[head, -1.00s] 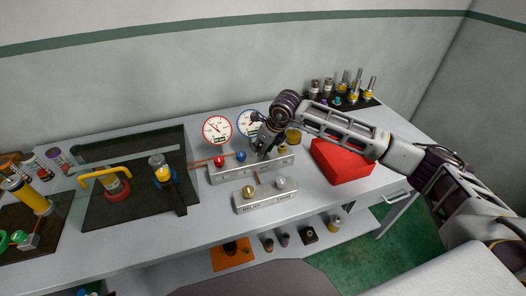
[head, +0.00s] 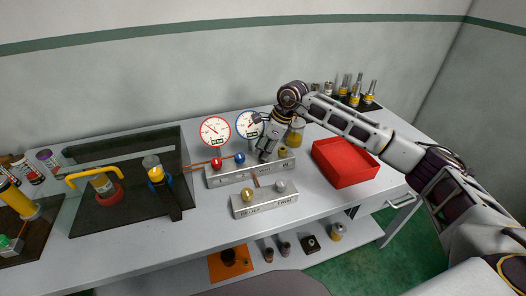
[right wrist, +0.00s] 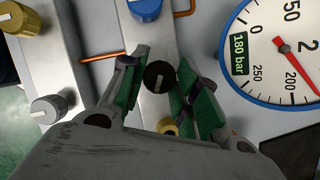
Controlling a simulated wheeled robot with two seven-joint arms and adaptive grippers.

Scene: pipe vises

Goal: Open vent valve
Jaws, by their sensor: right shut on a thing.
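A rear grey valve block (head: 222,179) carries a red knob (head: 216,163), a blue knob (head: 239,158) and a small yellow knob (head: 282,152). A black knob (right wrist: 159,76) with a pale pointer line sits between the blue and yellow knobs in the right wrist view. My right gripper (head: 266,156) points down at this block. In the right wrist view, its green-padded fingers (right wrist: 160,88) stand on either side of the black knob, and it is shut on that knob. The block's lettering is too small to read surely. My left gripper is not in view.
A front block (head: 264,207) has brass and silver knobs. A red-rimmed gauge (head: 215,131) and a blue-rimmed gauge (head: 250,125) stand behind; the blue one reads "180 bar" in the right wrist view. A red tray (head: 345,163) lies right, a dark mat (head: 125,218) left.

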